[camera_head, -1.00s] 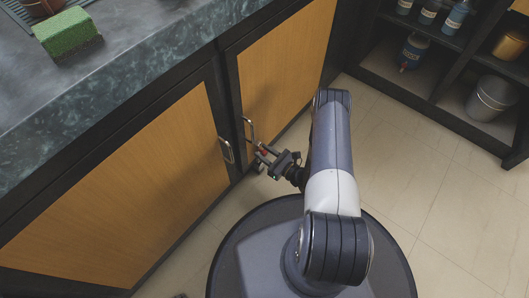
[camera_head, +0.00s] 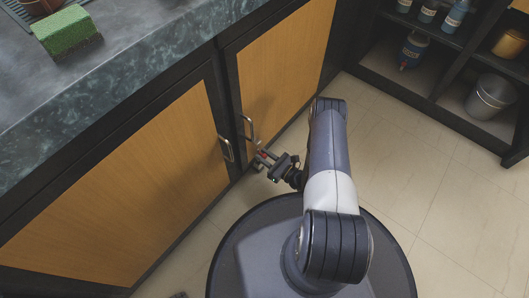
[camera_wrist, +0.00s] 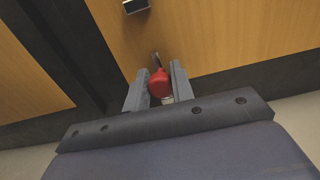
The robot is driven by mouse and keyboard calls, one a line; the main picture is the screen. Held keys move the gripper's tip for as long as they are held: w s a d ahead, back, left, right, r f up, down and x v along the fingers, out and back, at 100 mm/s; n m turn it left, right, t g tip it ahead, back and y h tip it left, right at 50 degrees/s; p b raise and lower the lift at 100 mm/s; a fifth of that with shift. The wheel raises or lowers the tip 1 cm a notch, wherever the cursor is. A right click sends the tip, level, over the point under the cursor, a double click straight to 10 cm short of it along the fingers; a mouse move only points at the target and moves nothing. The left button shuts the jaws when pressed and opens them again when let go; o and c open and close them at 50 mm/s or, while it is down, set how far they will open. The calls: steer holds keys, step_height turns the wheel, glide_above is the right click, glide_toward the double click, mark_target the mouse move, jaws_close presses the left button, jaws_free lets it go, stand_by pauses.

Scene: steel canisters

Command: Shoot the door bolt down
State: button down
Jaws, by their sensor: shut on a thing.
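The door bolt has a red knob (camera_wrist: 159,84) with a short metal piece (camera_wrist: 155,59) showing just above it in the wrist view, low on a wooden cabinet door. My gripper (camera_head: 263,160) is at the bottom of the cabinet doors in the head view. In the wrist view its two grey fingers stand on either side of the red knob, shut on it. In the head view the knob is a small red spot (camera_head: 264,154) between the fingers. The lower part of the bolt is mostly hidden by my gripper.
Two wooden doors, left (camera_head: 130,190) and right (camera_head: 285,70), have metal handles; the right handle (camera_head: 248,128) is just above my gripper. A stone counter (camera_head: 120,90) with a green sponge (camera_head: 68,32) overhangs them. Open shelves with a bucket (camera_head: 490,97) stand at right.

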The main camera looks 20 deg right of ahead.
steer(key=shift+f, duration=0.4)
steer(key=c, duration=1.3)
jaws_free()
steer(key=shift+s+d, duration=0.1)
